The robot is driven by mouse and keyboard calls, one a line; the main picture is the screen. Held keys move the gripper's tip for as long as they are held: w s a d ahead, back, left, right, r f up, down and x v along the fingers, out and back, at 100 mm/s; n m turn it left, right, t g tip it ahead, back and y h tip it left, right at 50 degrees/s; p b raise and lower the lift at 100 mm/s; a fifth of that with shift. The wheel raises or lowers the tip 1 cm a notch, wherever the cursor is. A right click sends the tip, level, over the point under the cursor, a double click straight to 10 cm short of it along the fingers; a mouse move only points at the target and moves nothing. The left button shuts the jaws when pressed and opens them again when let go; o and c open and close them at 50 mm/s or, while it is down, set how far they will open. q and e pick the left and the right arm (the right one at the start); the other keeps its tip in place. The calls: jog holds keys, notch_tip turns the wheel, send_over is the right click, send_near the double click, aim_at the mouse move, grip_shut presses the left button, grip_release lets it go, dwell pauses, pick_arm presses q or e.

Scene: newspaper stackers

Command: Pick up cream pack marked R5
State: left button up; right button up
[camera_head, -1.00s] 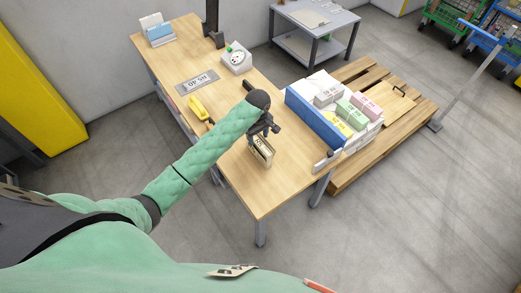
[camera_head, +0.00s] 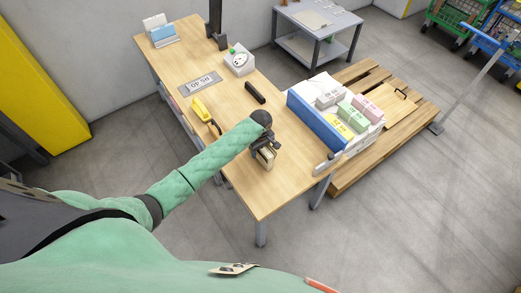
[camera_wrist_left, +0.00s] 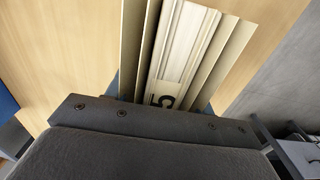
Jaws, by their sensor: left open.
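The cream pack (camera_head: 266,160) stands on the wooden table near its front right part, mostly hidden under my left gripper (camera_head: 265,150). In the left wrist view the pack (camera_wrist_left: 185,45) shows from close above as pale layers, with a label (camera_wrist_left: 164,94) on which a 5 can be read; the rest of the marking is hidden. My left gripper is open, right over the pack, and I cannot tell whether it touches it. My right gripper is not in view.
A yellow tool (camera_head: 201,108), a dark bar (camera_head: 255,93) and a white device (camera_head: 239,62) lie farther back. The table's front corner is clear.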

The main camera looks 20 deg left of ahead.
pick_arm(q)
jog(key=shift+f, duration=0.4)
grip_shut()
jog(key=shift+r, duration=0.1)
